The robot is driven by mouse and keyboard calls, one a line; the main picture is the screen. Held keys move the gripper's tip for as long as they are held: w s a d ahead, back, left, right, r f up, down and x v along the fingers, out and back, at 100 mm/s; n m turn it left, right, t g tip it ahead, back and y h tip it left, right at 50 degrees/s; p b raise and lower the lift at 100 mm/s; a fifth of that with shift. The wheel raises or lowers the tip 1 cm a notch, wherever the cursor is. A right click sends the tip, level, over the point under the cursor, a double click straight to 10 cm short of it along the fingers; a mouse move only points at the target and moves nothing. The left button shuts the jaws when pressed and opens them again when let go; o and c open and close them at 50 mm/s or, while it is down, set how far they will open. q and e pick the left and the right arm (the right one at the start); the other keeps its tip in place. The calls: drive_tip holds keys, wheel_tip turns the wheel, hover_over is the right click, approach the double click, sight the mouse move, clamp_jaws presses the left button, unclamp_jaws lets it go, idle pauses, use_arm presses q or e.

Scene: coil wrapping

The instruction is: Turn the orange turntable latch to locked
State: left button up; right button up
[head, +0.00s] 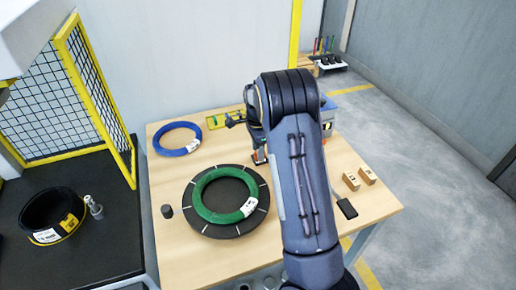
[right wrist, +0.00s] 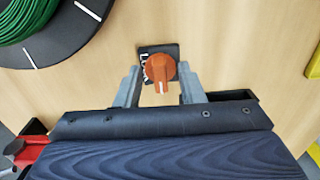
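The orange turntable latch (right wrist: 160,68) is a round knob with a handle and a white mark pointing down toward my gripper in the right wrist view. It sits on a dark plate (right wrist: 172,48) with partly covered white lettering. My right gripper (right wrist: 160,74) is open, with one finger on each side of the knob and narrow gaps visible. In the head view my right arm hides most of the gripper and latch. The dark turntable (head: 218,232) lies left of them, with a green coil (head: 197,194) on it. My left gripper is not in view.
A blue coil (head: 177,152) lies at the table's back left. Wooden blocks (head: 351,181) and a dark flat item (head: 346,208) are at the right. A yellow mesh guard (head: 100,90) and a black coil (head: 30,212) stand left. The table's front left (head: 170,270) is clear.

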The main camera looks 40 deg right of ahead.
wheel_tip(320, 180, up, 8)
drive_tip(key=shift+f+b, duration=0.2)
drive_tip(key=shift+b, duration=0.1)
drive_tip(key=shift+r, duration=0.1)
idle(0.4)
drive_tip(key=shift+s+a+r, duration=0.1)
drive_tip(key=shift+s+r, duration=0.05)
drive_tip(key=shift+s, duration=0.05)
drive_tip(key=s+a+r+n+t+y, duration=0.2)
drive_tip(key=s+a+r+n, duration=0.2)
drive_tip(key=s+a+n, duration=0.3)
drive_tip(key=s+a+r+n+t+y, duration=0.2)
drive_tip(key=s+a+r+n, duration=0.3)
drive_tip(key=s, duration=0.4)
drive_tip(key=s+a+f+n+t, duration=0.1)
drive_tip(key=s+a+f+n, duration=0.3)
drive_tip(key=s+a+n, duration=0.4)
drive_tip(key=s+a, duration=0.1)
drive_tip(key=s, duration=0.2)
drive_tip(key=shift+s+a+t, duration=0.2)
drive_tip(key=shift+a+t, duration=0.1)
drive_tip(key=shift+a, duration=0.1)
